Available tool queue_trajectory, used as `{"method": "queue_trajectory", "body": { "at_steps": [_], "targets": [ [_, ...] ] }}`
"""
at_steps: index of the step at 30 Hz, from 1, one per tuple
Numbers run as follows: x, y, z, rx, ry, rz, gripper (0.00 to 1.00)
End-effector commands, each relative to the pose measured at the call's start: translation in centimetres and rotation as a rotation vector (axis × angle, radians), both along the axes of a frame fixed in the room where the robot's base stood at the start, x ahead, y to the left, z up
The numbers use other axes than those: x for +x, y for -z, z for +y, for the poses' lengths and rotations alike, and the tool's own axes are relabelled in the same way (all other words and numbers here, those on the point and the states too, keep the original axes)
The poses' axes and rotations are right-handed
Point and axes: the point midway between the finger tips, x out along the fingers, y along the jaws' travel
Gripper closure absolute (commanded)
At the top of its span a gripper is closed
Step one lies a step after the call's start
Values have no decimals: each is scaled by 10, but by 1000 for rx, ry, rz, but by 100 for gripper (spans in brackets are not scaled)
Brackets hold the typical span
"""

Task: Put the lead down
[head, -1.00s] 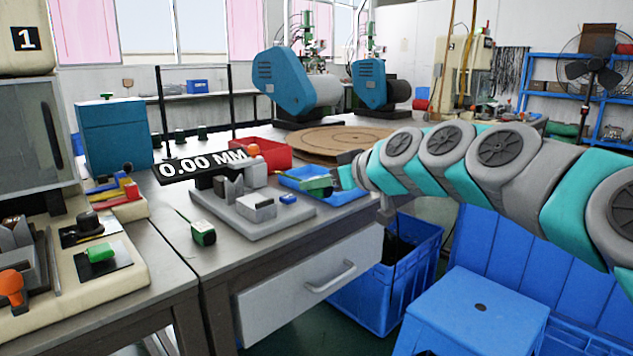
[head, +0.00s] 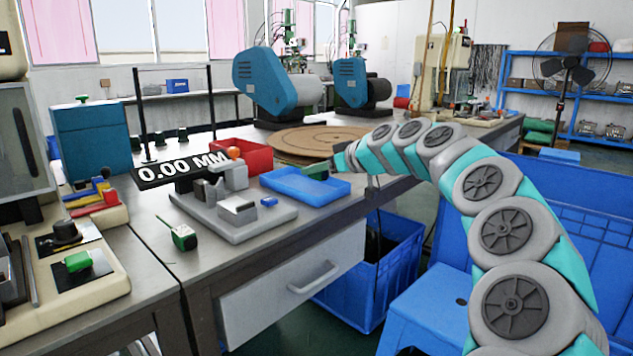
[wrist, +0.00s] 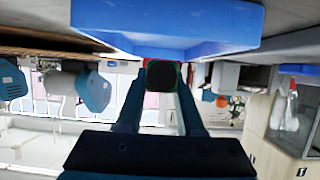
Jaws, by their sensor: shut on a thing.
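My gripper (head: 318,172) is at the far right corner of the blue tray (head: 290,186) in the head view. It is shut on the lead (head: 314,171), whose green end shows at the fingertips. In the wrist view the lead's dark round end (wrist: 170,80) sits between the two fingers, in front of the blue tray (wrist: 165,22), and this picture looks upside down. A thin dark line hangs below my arm over the table edge; I cannot tell whether it is the lead's cable. The exact gap between lead and tray is unclear.
A grey fixture (head: 232,207) with a 0.00 MM display (head: 182,170) stands left of the tray. A red bin (head: 243,157) and a round brown board (head: 308,141) lie behind. A blue crate (head: 350,296) and blue stool (head: 440,310) stand below the table edge.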

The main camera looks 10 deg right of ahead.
Motion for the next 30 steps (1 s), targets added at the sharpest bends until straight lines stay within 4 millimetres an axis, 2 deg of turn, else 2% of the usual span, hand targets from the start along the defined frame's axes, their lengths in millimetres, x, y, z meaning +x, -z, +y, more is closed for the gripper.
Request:
{"method": "queue_trajectory", "body": {
  "at_steps": [9, 20, 21, 28, 30],
  "targets": [
    [0, 33, 1, 2, -2, 3, 100],
    [0, 38, 0, 1, 0, -1, 100],
    [0, 38, 0, 1, 0, -1, 62],
    [0, 36, 0, 1, 0, -1, 36],
    [0, 36, 0, 1, 0, -1, 33]
  ]
}}
